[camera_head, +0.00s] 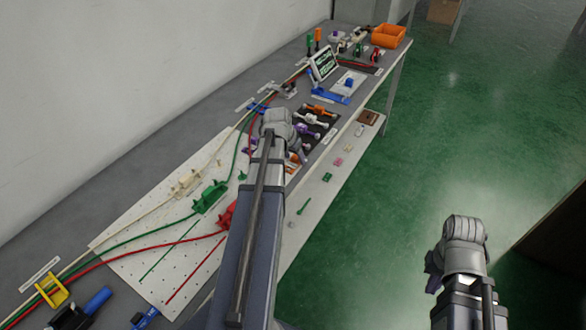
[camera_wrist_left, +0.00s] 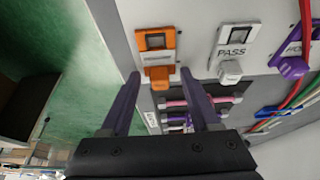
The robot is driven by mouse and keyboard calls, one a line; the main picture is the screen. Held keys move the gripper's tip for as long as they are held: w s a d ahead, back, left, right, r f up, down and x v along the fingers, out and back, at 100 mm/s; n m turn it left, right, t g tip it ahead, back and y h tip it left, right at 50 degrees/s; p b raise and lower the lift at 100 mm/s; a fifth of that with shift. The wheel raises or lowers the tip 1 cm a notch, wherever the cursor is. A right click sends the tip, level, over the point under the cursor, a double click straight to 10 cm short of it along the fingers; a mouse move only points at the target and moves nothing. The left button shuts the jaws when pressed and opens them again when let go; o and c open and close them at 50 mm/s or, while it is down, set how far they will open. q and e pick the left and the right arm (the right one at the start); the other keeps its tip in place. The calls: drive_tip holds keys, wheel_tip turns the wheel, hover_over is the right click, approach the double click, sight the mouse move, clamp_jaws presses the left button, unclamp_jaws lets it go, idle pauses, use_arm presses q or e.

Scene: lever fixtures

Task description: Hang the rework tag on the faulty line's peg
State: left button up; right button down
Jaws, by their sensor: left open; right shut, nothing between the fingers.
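An orange tag (camera_wrist_left: 156,42) with a square window lies at the top of the left wrist view; its lettering is too small to read. A white PASS tag (camera_wrist_left: 236,40) lies to its right. My left gripper (camera_wrist_left: 161,76) is open, its fingers either side of the orange tag's lower end; I cannot tell whether they touch it. In the head view my left arm hides that gripper. White (camera_head: 187,182), green (camera_head: 208,196) and red (camera_head: 227,213) line fixtures stand on the perforated board. My right gripper (camera_head: 434,277) is mostly hidden beside its wrist, empty, off the bench.
A sign (camera_head: 323,62) and an orange bin (camera_head: 389,36) stand toward the bench's far end. Cables run along the bench. A purple piece (camera_wrist_left: 290,67) lies right of the PASS tag. The green floor at right is open.

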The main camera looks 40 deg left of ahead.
sight(294, 157)
use_arm(q)
clamp_jaws()
idle(0.5)
drive_tip(key=shift+r, duration=0.2)
wheel_tip(294, 157, up, 10)
drive_tip(key=p, duration=1)
